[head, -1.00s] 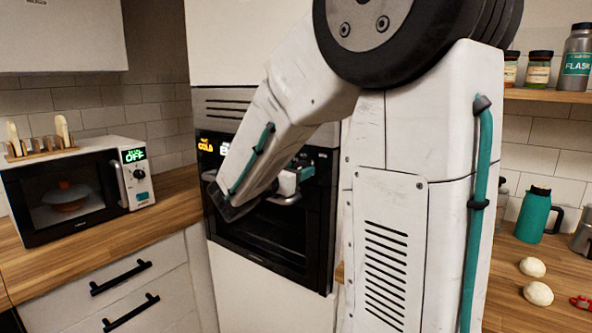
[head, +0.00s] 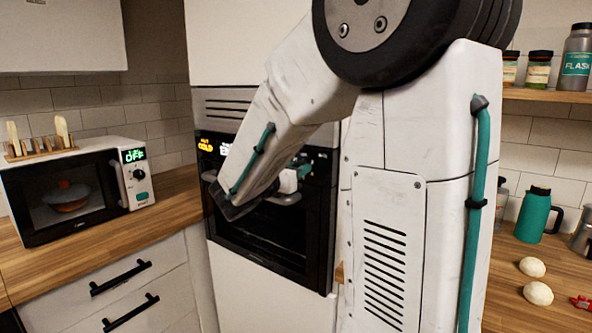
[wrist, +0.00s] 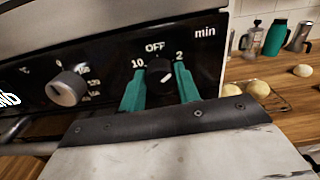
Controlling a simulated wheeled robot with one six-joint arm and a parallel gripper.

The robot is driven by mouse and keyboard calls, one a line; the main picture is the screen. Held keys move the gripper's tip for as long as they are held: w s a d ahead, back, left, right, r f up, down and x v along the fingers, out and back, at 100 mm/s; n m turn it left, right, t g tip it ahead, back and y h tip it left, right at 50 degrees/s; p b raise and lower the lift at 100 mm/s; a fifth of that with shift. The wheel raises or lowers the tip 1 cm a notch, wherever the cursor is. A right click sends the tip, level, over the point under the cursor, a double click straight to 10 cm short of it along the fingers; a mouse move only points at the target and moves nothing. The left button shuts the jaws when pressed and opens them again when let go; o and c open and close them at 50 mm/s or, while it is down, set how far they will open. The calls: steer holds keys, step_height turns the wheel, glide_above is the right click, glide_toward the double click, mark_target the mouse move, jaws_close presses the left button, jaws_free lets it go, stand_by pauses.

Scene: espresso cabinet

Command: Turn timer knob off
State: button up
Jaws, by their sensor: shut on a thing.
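The black timer knob (wrist: 159,71) is on the oven's dark control panel, under the word OFF, with 10 at its left and 2 at its right. A short white mark shows on its face, away from the OFF label. My gripper (wrist: 160,76) is shut on the knob, with one teal finger on each side. In the head view, my gripper (head: 303,171) reaches the right part of the oven's panel (head: 322,160); my arm hides much of the panel, and the knob cannot be made out there.
A grey temperature knob (wrist: 67,88) sits left of the timer knob. The oven handle (wrist: 20,128) runs below the panel. A microwave (head: 75,190) reading OFF stands on the left counter. Dough balls (head: 532,267) and a teal jug (head: 534,214) are on the right counter.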

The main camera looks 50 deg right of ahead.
steer(key=n, duration=1)
steer(key=shift+w+n, duration=0.15)
steer(key=shift+n, duration=0.25)
stand_by(0.4)
steer(key=o, duration=1)
steer(key=a, duration=0.5)
steer(key=s+a, duration=0.1)
steer(key=a, duration=0.1)
steer(key=shift+a, duration=0.4)
